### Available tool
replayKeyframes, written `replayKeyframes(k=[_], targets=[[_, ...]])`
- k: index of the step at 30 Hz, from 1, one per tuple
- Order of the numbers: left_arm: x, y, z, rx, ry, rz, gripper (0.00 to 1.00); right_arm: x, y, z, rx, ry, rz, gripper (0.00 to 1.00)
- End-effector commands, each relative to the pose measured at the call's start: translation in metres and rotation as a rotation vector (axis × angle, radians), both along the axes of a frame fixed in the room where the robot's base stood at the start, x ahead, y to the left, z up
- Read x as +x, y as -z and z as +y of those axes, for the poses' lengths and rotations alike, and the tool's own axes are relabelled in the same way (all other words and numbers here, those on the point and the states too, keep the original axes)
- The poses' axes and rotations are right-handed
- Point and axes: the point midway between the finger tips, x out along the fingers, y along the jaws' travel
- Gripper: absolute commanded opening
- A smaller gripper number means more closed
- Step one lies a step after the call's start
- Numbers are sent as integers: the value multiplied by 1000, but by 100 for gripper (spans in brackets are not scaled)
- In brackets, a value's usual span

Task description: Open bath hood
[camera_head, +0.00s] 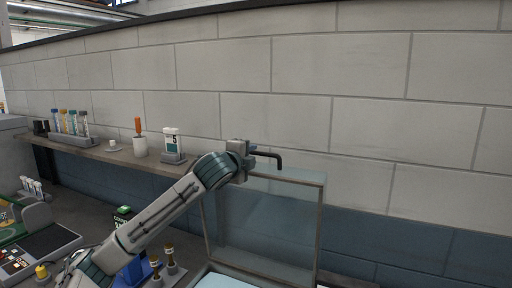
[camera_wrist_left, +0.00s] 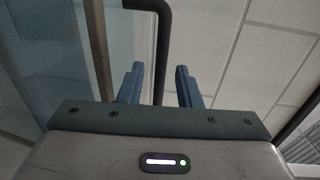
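The bath hood (camera_head: 275,215) is a clear panel in a thin metal frame. It stands steeply raised over the bath (camera_head: 225,281), in front of the wall. A black bent handle (camera_head: 270,156) sticks out at its top edge. My left gripper (camera_head: 246,161) is at that top edge, by the handle. In the left wrist view the handle bar (camera_wrist_left: 162,50) runs between the two blue fingers of the gripper (camera_wrist_left: 160,88), with a gap on each side, so the fingers are open around it. The hood's glass (camera_wrist_left: 45,45) fills the left of that view. My right gripper is not in view.
Below are a control panel (camera_head: 35,255) and brass-topped fittings (camera_head: 169,258). The wall right of the hood is bare.

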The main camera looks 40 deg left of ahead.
Motion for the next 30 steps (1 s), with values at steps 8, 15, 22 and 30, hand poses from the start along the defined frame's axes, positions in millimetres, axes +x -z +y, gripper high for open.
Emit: replayKeyframes(k=[8,15,22,30], targets=[[28,0,9,-4,1,-1,31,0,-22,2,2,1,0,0],[38,4,11,0,1,0,31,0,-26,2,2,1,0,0],[38,4,11,1,1,0,31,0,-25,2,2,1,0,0],[38,4,11,1,1,0,0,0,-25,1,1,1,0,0]])
